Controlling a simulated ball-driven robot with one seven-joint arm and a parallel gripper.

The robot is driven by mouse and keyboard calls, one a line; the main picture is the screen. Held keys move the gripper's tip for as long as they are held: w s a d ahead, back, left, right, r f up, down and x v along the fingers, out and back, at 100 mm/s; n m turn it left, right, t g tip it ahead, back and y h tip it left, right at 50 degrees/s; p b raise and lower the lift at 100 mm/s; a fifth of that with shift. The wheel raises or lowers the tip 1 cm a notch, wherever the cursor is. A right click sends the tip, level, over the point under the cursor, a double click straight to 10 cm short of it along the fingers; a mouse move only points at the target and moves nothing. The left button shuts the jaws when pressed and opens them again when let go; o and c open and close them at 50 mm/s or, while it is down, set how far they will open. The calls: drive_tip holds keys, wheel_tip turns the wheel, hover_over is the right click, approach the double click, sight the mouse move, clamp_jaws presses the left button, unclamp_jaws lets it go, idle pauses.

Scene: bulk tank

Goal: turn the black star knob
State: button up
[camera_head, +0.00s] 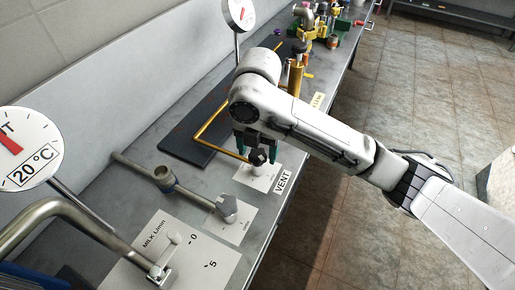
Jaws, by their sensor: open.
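The black star knob (257,157) sits on a small mount beside the VENT label, near the front edge of the grey bench. My gripper (256,150) points down right over it, with a dark green finger on each side of the knob. The fingers are open. I cannot tell whether either finger touches the knob. The upper part of the knob is partly hidden by my gripper.
A bent yellow pipe (208,124) runs close to the knob over a dark panel (187,146). A metal valve handle (226,205) and a MILK lever (166,262) stand nearer. A 20 °C gauge (24,146) is at left. Cluttered fittings (322,22) fill the far bench.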

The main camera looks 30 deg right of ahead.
sight(258, 153)
wheel_tip(258, 153, up, 10)
drive_tip(key=p, duration=0.1)
drive_tip(key=shift+r, duration=0.25)
idle(0.5)
